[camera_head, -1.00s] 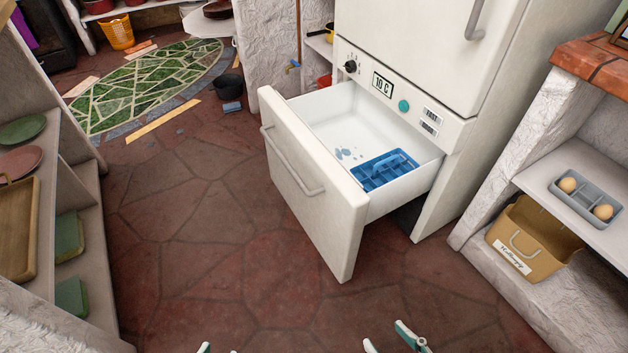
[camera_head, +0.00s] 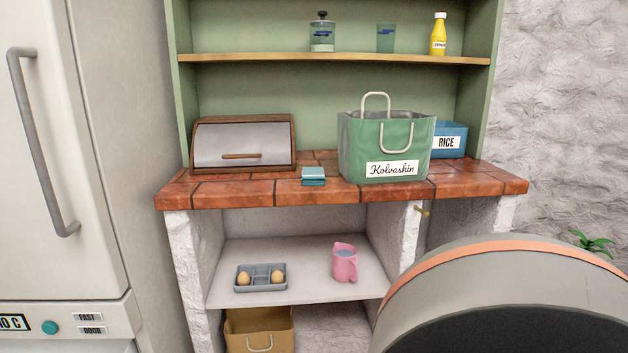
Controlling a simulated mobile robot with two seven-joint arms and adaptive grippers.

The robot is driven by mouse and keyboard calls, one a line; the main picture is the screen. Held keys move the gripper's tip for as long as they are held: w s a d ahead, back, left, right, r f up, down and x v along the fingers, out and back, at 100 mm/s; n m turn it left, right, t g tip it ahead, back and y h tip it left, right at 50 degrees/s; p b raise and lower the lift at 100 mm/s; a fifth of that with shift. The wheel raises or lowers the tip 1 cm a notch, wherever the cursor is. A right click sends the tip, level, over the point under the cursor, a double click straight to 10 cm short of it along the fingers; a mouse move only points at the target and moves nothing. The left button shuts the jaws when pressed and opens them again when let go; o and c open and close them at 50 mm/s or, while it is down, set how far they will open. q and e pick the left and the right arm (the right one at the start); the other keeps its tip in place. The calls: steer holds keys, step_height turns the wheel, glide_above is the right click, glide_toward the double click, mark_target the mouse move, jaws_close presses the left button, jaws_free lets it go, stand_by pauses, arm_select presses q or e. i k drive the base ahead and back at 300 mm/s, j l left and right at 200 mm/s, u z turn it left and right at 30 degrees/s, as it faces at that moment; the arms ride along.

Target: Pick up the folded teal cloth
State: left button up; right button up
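The folded teal cloth (camera_head: 313,176) lies in a small stack on the tiled counter (camera_head: 240,192), close to its front edge. It sits between the bread box and the green bag, apart from both. Neither of my grippers shows in the head view now.
A bread box (camera_head: 243,143) stands left of the cloth, and a green bag (camera_head: 386,146) labelled Kolvashin stands right of it. A blue RICE box (camera_head: 449,139) is behind the bag. Below are an egg tray (camera_head: 261,287) and pink jug (camera_head: 344,263). A large rounded object (camera_head: 500,290) fills the lower right.

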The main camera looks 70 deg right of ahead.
mark_target(310, 175)
steer(key=z, duration=1.95)
steer(key=u, duration=1.2)
steer(key=i+l+z, duration=0.1)
steer(key=i+l, duration=0.3)
steer(key=i, duration=0.2)
steer(key=z, duration=0.05)
